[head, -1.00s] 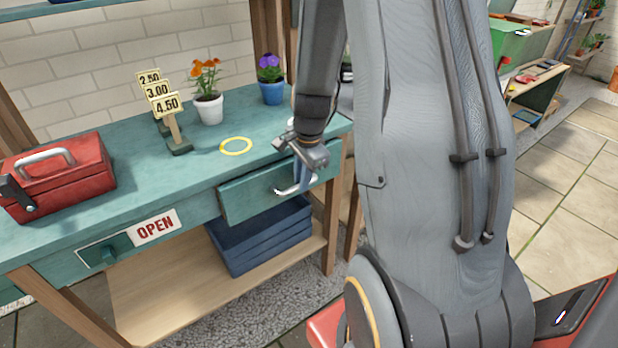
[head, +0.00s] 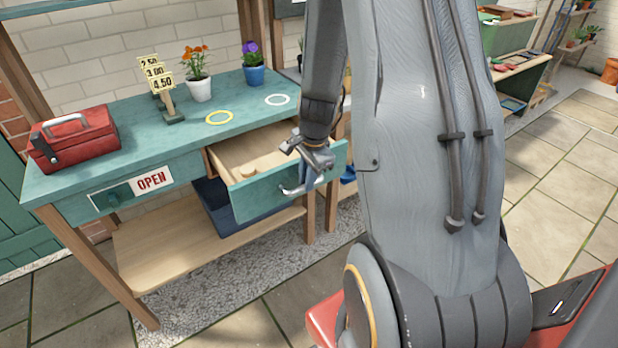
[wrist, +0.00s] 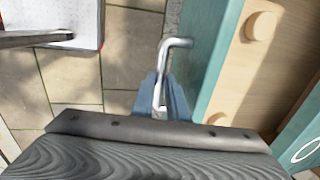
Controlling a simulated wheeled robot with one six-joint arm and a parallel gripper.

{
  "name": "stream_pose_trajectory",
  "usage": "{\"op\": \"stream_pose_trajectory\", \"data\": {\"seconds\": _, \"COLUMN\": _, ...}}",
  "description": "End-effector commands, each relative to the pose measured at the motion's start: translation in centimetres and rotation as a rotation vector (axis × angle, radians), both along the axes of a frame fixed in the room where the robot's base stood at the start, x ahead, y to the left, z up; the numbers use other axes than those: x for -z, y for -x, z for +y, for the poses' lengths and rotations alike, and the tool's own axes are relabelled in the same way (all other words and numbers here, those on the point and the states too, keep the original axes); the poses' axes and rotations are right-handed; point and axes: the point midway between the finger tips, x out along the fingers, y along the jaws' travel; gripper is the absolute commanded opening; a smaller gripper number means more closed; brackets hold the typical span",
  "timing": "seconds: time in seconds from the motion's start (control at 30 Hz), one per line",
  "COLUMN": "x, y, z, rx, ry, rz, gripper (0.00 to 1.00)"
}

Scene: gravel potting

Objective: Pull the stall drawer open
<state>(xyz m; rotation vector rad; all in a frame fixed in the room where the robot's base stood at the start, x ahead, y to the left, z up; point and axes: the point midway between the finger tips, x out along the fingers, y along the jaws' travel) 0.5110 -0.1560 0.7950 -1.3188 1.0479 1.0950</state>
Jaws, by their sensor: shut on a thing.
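The stall drawer (head: 262,198) has a teal front and a pale wood inside, and it stands well out from the teal stall table (head: 160,130). Its metal handle (wrist: 176,44) shows in the wrist view, running into my gripper. My gripper (head: 300,186) is shut on the handle at the drawer front. In the wrist view my gripper (wrist: 163,103) has blue-grey fingers around the bar. A round wooden piece (wrist: 260,26) sits inside the drawer. The far part of the drawer's inside is hidden under the tabletop.
A red toolbox (head: 72,140), price signs (head: 160,85), an orange-flowered pot (head: 199,88) and a purple-flowered pot (head: 254,75) stand on the tabletop. A yellow ring (head: 219,117) and a white ring (head: 277,99) mark it. A dark blue crate (head: 215,210) sits below. Paving in front is clear.

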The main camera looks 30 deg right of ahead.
Motion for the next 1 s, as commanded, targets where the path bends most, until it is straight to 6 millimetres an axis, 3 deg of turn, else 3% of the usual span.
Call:
{"op": "stream_pose_trajectory", "data": {"seconds": 0.33, "x": 0.3, "y": 0.8, "z": -0.3, "rx": 0.009, "ry": -0.009, "rz": 0.015, "gripper": 0.00}}
{"op": "stream_pose_trajectory", "data": {"seconds": 0.37, "x": 0.3, "y": 0.8, "z": -0.4, "rx": 0.010, "ry": -0.009, "rz": 0.015, "gripper": 0.15}}
{"op": "stream_pose_trajectory", "data": {"seconds": 0.4, "x": 0.3, "y": 0.8, "z": -0.4, "rx": 0.011, "ry": -0.009, "rz": 0.015, "gripper": 0.22}}
{"op": "stream_pose_trajectory", "data": {"seconds": 0.77, "x": -0.2, "y": 0.7, "z": -0.9, "rx": 0.017, "ry": -0.004, "rz": 0.007, "gripper": 0.22}}
{"op": "stream_pose_trajectory", "data": {"seconds": 1.0, "x": -3.4, "y": 1.2, "z": -0.8, "rx": 0.015, "ry": -0.004, "rz": 0.006, "gripper": 0.22}}
